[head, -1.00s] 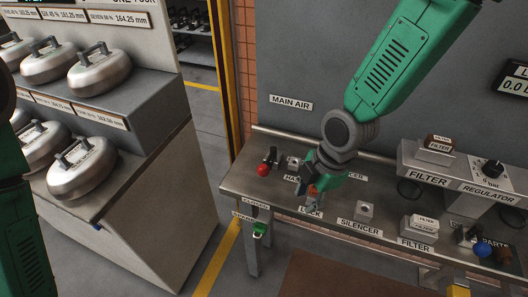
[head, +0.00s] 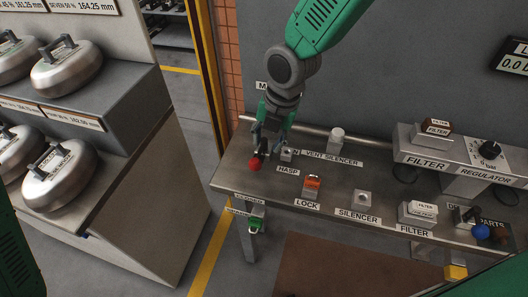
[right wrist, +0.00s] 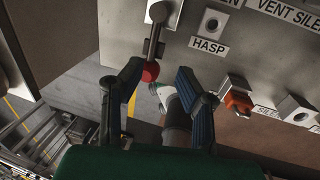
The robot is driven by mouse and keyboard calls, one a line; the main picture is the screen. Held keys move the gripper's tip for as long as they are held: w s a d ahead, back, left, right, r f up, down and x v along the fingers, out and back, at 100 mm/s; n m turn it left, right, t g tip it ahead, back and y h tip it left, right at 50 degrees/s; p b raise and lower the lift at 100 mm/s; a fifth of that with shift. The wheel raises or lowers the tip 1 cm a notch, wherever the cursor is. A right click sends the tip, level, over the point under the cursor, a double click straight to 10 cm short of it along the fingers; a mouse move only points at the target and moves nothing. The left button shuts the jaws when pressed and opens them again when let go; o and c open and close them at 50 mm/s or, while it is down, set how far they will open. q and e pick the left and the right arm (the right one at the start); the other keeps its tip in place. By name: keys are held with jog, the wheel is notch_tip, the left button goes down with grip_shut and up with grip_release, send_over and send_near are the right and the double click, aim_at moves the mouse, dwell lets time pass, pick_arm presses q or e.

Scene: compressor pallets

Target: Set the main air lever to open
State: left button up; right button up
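The main air lever, with a red ball knob (head: 255,163), stands at the left end of the grey bench (head: 330,212). My right gripper (head: 266,150) hangs right over the lever. In the right wrist view my right gripper (right wrist: 160,75) has its fingers spread, with the knob in line with the gap. Whether they touch it I cannot tell. The MAIN AIR label is mostly hidden behind my right arm. My left gripper is not in view.
The hasp block (head: 287,154), orange lock (head: 312,184) and vent silencer (head: 337,140) stand right of the lever. Filters, a regulator (head: 488,151) and a blue knob (head: 481,231) are farther right. A rack of stone-like items (head: 66,65) stands left, across a floor gap.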

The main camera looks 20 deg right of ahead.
aim_at(257, 158)
jog(key=a+f, duration=0.3)
jog(key=shift+w+f, duration=0.15)
jog(key=shift+f, duration=0.15)
jog(key=shift+a+f, duration=0.15)
jog(key=shift+f, duration=0.05)
jog(key=shift+d+f, duration=0.25)
jog(key=shift+d, duration=0.15)
jog(key=shift+w+d+f, duration=0.1)
jog(key=shift+d+f, duration=0.05)
jog(key=shift+d, duration=0.35)
jog(key=c, duration=0.7)
jog(key=shift+a, duration=0.55)
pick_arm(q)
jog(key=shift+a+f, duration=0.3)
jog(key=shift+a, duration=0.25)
pick_arm(e)
jog(key=shift+d, duration=0.15)
